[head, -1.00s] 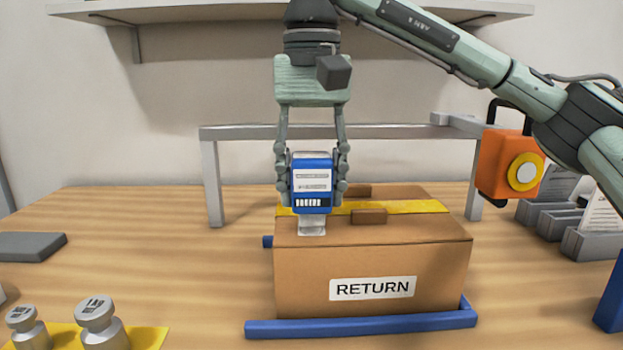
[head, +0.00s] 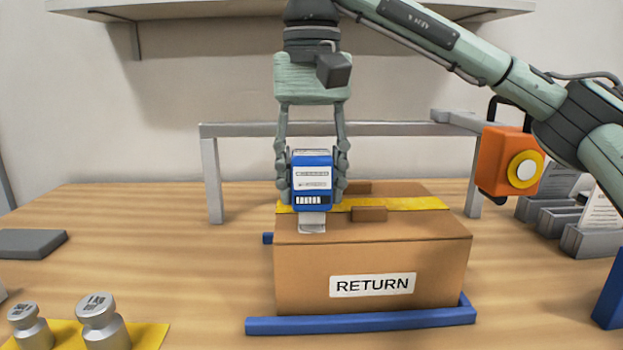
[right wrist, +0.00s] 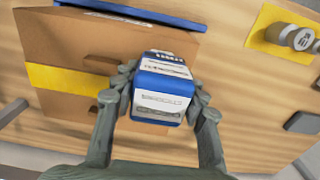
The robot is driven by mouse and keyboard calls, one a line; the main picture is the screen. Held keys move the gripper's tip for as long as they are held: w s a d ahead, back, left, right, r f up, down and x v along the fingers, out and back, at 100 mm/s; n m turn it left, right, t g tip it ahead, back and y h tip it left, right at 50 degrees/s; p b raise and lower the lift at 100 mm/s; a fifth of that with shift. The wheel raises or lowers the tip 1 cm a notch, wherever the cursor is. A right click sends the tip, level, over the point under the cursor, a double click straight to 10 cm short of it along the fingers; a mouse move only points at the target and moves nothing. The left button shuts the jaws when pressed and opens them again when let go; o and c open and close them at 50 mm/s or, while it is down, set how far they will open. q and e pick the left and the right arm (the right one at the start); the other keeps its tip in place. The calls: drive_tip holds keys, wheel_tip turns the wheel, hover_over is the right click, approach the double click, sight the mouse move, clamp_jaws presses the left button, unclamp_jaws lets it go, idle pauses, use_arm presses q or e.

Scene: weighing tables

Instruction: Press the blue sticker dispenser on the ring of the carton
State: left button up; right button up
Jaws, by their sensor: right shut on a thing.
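The blue sticker dispenser (head: 312,182) has a white label and a pale foot. My right gripper (head: 312,190) is shut on it and holds it upright over the left part of the carton's top. Its foot meets or nearly meets the top; I cannot tell if it presses. The right wrist view shows the dispenser (right wrist: 162,95) between both fingers (right wrist: 160,95). The brown carton (head: 430,255) has a yellow tape strip and a RETURN label on its front. The ring on the carton is not visible, perhaps hidden under the dispenser. My left gripper is not in view.
A blue corner frame (head: 360,323) borders the carton. Metal weights (head: 102,322) stand on a yellow mat (head: 150,337) at front left. A grey metal frame (head: 212,180) stands behind. An orange device (head: 497,160) is at right by my arm. The table left of the carton is mostly clear.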

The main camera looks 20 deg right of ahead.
sight(311, 153)
drive_tip(key=shift+f, duration=0.8)
idle(1.6)
drive_tip(key=shift+r, duration=3.65)
